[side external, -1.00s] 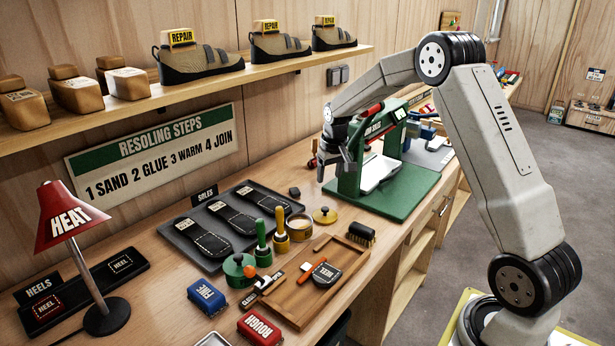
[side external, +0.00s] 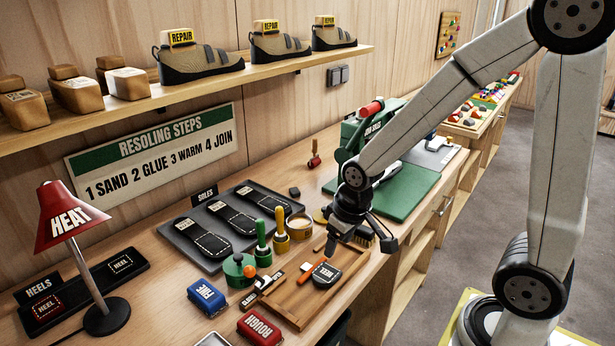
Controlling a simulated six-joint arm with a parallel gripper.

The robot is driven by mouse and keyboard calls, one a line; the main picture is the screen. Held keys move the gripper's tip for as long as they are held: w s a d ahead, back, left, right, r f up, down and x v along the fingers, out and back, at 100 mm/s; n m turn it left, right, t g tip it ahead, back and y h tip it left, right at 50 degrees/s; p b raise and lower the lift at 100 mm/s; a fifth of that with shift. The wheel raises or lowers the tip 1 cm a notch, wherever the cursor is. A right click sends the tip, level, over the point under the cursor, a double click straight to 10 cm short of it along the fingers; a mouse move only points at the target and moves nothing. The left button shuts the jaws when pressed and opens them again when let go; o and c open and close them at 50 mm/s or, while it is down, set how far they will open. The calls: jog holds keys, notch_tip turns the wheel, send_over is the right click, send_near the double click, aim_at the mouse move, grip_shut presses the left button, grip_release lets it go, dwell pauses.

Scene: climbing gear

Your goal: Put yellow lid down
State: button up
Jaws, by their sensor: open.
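The yellow lid (side external: 319,216) lies on the bench just right of the open yellow tin (side external: 299,228). Only its left part shows; my gripper hides the rest. My gripper (side external: 360,243) is open, with its fingers pointing down and spread apart, in front of and to the right of the lid. Its height above the bench is hard to tell. I see nothing held between the fingers.
A wooden tray (side external: 318,280) with tools lies in front, close below my gripper. A brush (side external: 362,238) is partly hidden behind the fingers. Green-handled and yellow-handled tools stand by the tin. The dark sole tray (side external: 185,235) is left; the green press (side external: 415,190) stands behind.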

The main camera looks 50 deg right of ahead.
jog(key=shift+n, duration=0.3)
jog(key=s, duration=0.1)
jog(key=s+a, duration=0.1)
jog(key=s, duration=0.1)
jog(key=shift+s+a+f, duration=0.35)
jog(key=shift+s, duration=0.05)
